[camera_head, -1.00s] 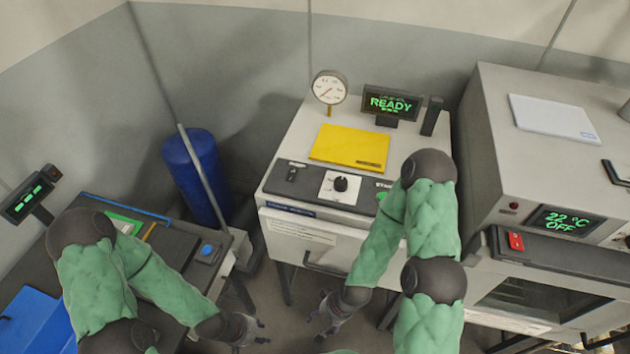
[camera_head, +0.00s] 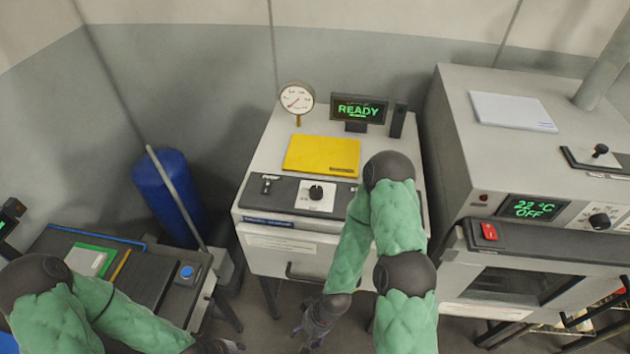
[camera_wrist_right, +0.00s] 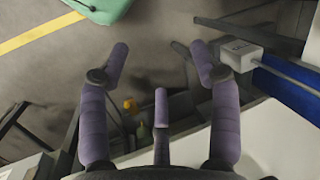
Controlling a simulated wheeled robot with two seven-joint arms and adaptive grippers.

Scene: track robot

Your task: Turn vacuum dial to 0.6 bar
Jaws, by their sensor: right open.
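The vacuum dial (camera_head: 316,192) is a black knob on a white plate, set in the dark front panel of the white machine (camera_head: 266,139). A round white gauge (camera_head: 296,98) stands at the back of that machine; its scale is too small to read. My right gripper (camera_head: 312,338) hangs low in front of the machine, below and apart from the dial. In the right wrist view my right gripper (camera_wrist_right: 160,60) is open and empty, with purple fingers spread. My left gripper (camera_head: 226,347) is at the bottom edge, partly cut off; its fingers are unclear.
A display reading READY (camera_head: 358,109) and a yellow folder (camera_head: 321,155) are on the machine top. A handle (camera_head: 300,274) juts from its front. An oven (camera_head: 470,150) stands close on the right. A blue cylinder (camera_head: 170,195) and a workbench (camera_head: 140,285) are on the left.

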